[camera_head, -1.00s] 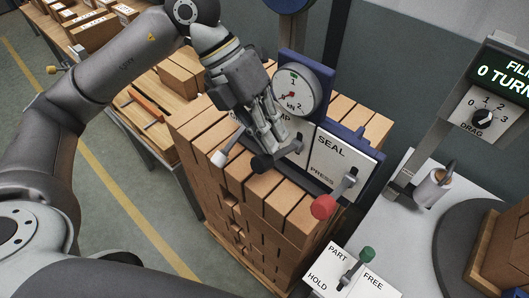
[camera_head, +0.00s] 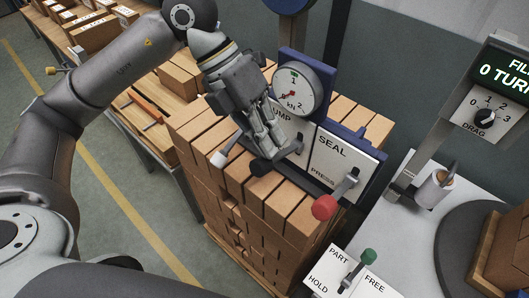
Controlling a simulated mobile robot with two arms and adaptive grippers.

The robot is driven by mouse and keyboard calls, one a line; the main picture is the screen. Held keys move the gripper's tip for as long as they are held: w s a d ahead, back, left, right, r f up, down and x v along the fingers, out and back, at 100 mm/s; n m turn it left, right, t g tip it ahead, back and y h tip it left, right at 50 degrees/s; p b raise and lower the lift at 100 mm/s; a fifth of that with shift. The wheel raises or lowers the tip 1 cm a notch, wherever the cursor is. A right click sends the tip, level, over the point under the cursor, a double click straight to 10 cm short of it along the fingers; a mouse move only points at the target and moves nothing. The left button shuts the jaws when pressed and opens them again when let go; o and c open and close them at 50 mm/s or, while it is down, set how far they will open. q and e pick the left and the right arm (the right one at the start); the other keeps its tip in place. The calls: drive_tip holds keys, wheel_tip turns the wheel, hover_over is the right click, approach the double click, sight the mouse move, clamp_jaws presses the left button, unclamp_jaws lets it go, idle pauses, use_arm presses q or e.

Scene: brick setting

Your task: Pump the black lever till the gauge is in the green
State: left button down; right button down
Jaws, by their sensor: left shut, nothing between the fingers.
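The round white gauge (camera_head: 304,88) stands on a blue panel, with a small green mark near the top of its dial. A red needle shows left of centre, pointing to the lower left, away from the green mark. The black lever's dark knob (camera_head: 261,167) sticks out low in front of the pump plate (camera_head: 278,115), above the bricks. My left gripper (camera_head: 274,151) is shut and empty, pointing down just above and beside the black lever. I cannot tell whether it touches the lever. The gripper hides part of the pump plate. My right gripper is not in view.
A white-tipped lever (camera_head: 219,159) is left of the black knob. A red-knobbed lever (camera_head: 325,206) stands by the SEAL plate (camera_head: 338,160). A green-knobbed lever (camera_head: 368,256) is at the PART/FREE plate. The strapped brick stack (camera_head: 238,190) fills the space below.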

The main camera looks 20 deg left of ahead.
use_arm(q)
drive_tip(key=shift+s+a+f+b, duration=0.1)
drive_tip(key=shift+s+f+b, duration=0.25)
drive_tip(key=shift+f+b, duration=0.4)
idle(0.6)
drive_tip(key=s+a+f+b, duration=0.1)
drive_tip(key=s+f+b, duration=0.2)
drive_tip(key=f+b, duration=0.3)
drive_tip(key=shift+s+f+b, duration=0.15)
drive_tip(key=shift+f+b, duration=0.25)
drive_tip(key=shift+f, duration=0.1)
idle(5.5)
